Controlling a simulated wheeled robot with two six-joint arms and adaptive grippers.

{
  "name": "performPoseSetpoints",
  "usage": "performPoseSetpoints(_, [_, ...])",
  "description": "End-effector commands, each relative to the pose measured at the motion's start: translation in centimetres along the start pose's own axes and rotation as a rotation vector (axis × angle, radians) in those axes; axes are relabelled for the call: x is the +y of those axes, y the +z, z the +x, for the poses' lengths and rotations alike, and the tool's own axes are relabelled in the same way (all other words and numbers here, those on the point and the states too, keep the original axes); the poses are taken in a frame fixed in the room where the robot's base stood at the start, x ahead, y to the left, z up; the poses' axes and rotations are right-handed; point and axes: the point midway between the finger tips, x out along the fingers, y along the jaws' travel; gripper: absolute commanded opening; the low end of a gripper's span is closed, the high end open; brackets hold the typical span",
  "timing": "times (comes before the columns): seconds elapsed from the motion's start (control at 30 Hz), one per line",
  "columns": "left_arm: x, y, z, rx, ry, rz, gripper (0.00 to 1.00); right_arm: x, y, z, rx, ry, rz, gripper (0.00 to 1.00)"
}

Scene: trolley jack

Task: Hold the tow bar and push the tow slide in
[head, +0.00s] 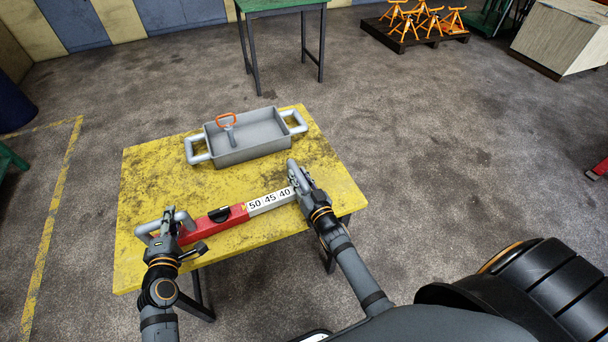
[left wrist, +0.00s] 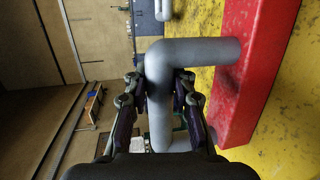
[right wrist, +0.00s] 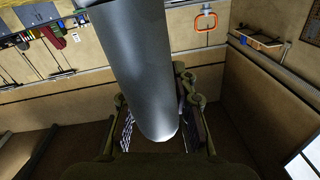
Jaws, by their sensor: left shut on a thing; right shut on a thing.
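The tow bar's red body (head: 212,222) lies along the front of the yellow table, with a black part (head: 219,214) on it. The grey tow slide (head: 270,202) sticks out of its right end, showing 50, 45 and 40. My left gripper (head: 165,232) is shut on the grey handle at the red body's left end; this handle (left wrist: 205,52) and the red body (left wrist: 262,70) also show in the left wrist view. My right gripper (head: 298,183) is shut on the grey handle at the slide's right end, seen close in the right wrist view (right wrist: 135,65).
A grey tray (head: 248,152) with two side handles stands farther back on the yellow table (head: 150,170). A grey piece with an orange loop handle (head: 226,120) stands in it. Bare tabletop lies between tray and tow bar. A green table (head: 280,4) is behind.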

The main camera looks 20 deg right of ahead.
Motion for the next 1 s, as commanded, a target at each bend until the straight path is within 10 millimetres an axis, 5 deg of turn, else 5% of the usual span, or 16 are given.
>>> performPoseSetpoints(0.13, [-0.2, 0.1, 0.0, -0.003, -0.005, -0.001, 0.00, -2.0, 0.5, 0.0, -0.002, 0.001, 0.004, 0.00])
performPoseSetpoints(0.43, [-0.2, 0.1, 0.0, -0.004, -0.005, -0.003, 0.00, -2.3, 0.5, 0.0, -0.001, 0.000, 0.002, 0.00])
performPoseSetpoints(0.47, [-0.2, 0.1, 0.0, -0.004, -0.005, -0.003, 0.00, -2.3, 0.5, 0.0, -0.001, 0.000, 0.002, 0.27])
performPoseSetpoints(0.6, [-0.2, 0.1, 0.0, -0.004, -0.005, -0.003, 0.00, -2.3, 0.5, 0.0, -0.001, 0.000, 0.002, 0.46])
performPoseSetpoints(1.0, [-0.2, 0.1, 0.0, -0.003, -0.005, -0.002, 0.00, -2.3, 0.6, -0.9, -0.003, 0.000, 0.001, 0.48])
